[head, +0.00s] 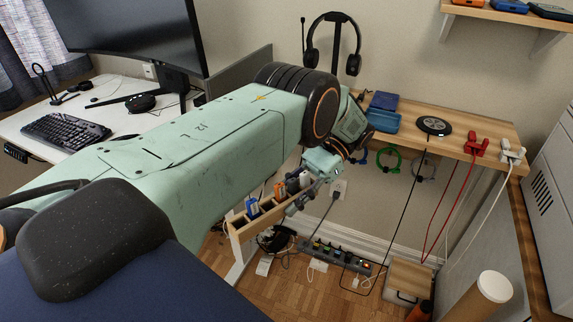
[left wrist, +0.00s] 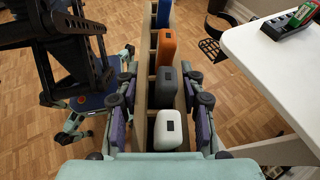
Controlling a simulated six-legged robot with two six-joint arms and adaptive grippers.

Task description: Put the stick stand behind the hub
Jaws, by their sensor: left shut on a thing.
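The stick stand (head: 264,223) is a long, narrow wooden holder with compartments. In the left wrist view the stand (left wrist: 145,92) runs away from the camera, with white, grey, orange and blue sticks in a row. My left gripper (head: 304,190) is shut across the stand near its white-stick end, with one finger on each side in the left wrist view (left wrist: 158,85). The stand hangs in the air above the floor. A dark device (left wrist: 289,22) with green and red parts lies on a white top; I cannot tell whether it is the hub. My right gripper is out of view.
The white desk (head: 115,118) at left holds a keyboard (head: 66,131) and monitor (head: 130,30). A wooden shelf (head: 470,125) at right holds blue boxes, a round charger and cable clamps. A power strip (head: 340,257) with cables lies on the floor. A cardboard tube (head: 480,300) stands lower right.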

